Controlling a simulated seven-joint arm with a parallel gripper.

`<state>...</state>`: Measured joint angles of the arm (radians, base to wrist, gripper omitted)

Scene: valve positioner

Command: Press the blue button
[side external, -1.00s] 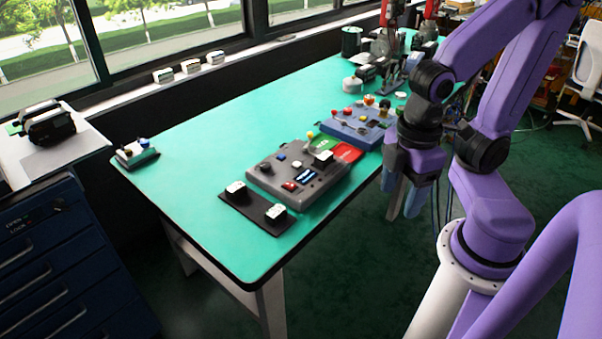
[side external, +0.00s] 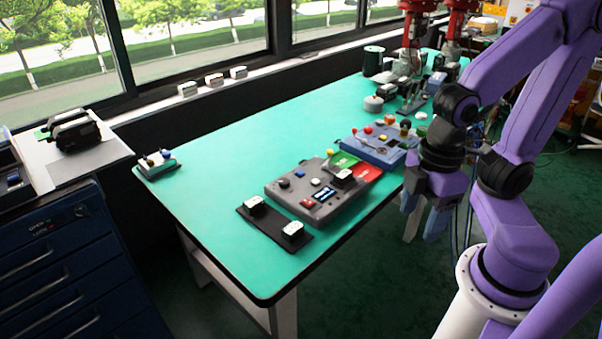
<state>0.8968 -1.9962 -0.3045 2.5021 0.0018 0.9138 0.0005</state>
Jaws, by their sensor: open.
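The blue button (side external: 299,174) is a small dot on top of the grey control box (side external: 275,194), between a dark knob (side external: 284,183) and a white button (side external: 315,182). The box also has a red switch (side external: 307,202) and a small display (side external: 324,194). My gripper (side external: 424,216) hangs pointing down beyond the table's right edge, to the right of the grey box and well apart from the button. Its two bluish fingers are open, with nothing seen between them.
A blue control box (side external: 372,152) and green and red pads (side external: 366,173) lie behind the grey box. A black strip with two white blocks (side external: 273,231) lies in front. A small box with knobs (side external: 157,166) stands at the table's left end. The green table (side external: 225,160) between is clear.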

